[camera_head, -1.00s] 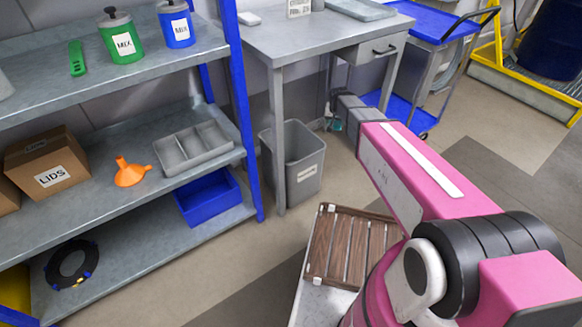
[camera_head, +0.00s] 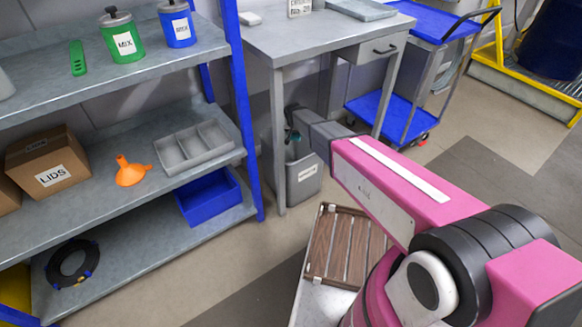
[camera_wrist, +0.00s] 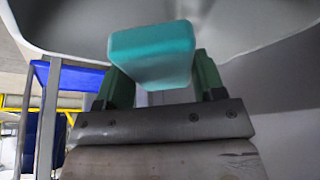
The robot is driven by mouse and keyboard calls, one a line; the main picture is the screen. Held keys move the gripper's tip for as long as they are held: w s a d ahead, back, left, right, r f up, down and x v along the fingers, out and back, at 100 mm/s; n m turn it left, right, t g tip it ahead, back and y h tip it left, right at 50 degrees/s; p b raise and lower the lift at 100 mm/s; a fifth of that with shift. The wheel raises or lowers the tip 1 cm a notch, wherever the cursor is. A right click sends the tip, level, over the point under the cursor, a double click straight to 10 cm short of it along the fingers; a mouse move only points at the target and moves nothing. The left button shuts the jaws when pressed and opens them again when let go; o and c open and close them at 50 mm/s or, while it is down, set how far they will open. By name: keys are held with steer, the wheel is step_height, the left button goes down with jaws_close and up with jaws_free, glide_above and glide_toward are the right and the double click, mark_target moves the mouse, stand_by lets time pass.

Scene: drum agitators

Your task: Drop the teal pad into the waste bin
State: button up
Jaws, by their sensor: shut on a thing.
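The teal pad (camera_wrist: 152,52) sits between the two green fingers of my gripper (camera_wrist: 160,84) in the wrist view. My gripper is shut on it. In the wrist view the bin's pale rim and grey wall (camera_wrist: 245,40) are close around the pad. I cannot tell how far the pad is below the rim.
The grey table (camera_head: 320,35) stands over the bin, its front leg (camera_head: 279,150) close to the bin's left side. A blue-framed shelf (camera_head: 245,110) is at left. A blue cart (camera_head: 385,118) stands at right. A wooden slatted pallet (camera_head: 340,245) lies in front.

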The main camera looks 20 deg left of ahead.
steer(key=shift+f, duration=1.75)
steer(key=o, duration=0.9)
steer(key=shift+r, duration=0.15)
steer(key=v, duration=1)
steer(key=shift+s+d+r, duration=0.1)
steer(key=shift+s+r, duration=0.05)
steer(key=shift+r, duration=0.1)
